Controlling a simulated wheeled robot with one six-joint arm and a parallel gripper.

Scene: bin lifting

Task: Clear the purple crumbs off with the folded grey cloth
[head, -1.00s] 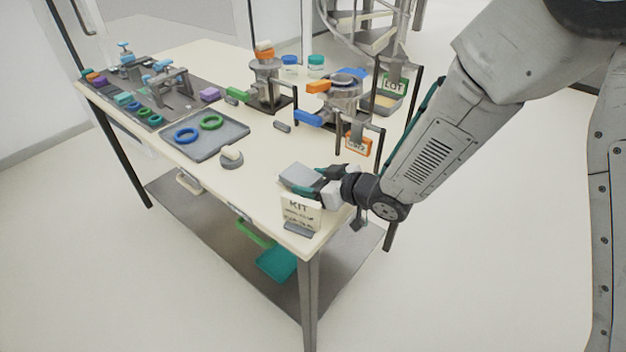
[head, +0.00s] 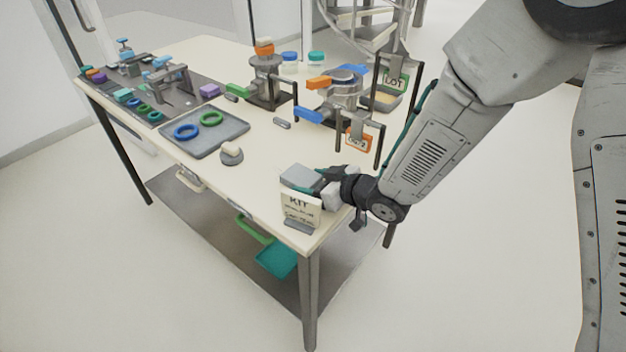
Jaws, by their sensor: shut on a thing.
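The folded grey cloth (head: 298,175) is at the near right corner of the table (head: 262,200), just behind the KIT card. My gripper (head: 318,182) is shut on it from the right, its dark fingers low over the tabletop. Whether the cloth touches the table cannot be told, as the card and the fingers hide its lower edge. I cannot make out purple crumbs; they are too small to see or hidden by the cloth and my gripper.
The KIT card (head: 299,208) stands right in front of the cloth. A grey tray (head: 205,148) with a blue and a green ring, and a round grey piece (head: 231,155), lie to the left. An orange-tagged frame (head: 358,140) stands behind. The tabletop between is bare.

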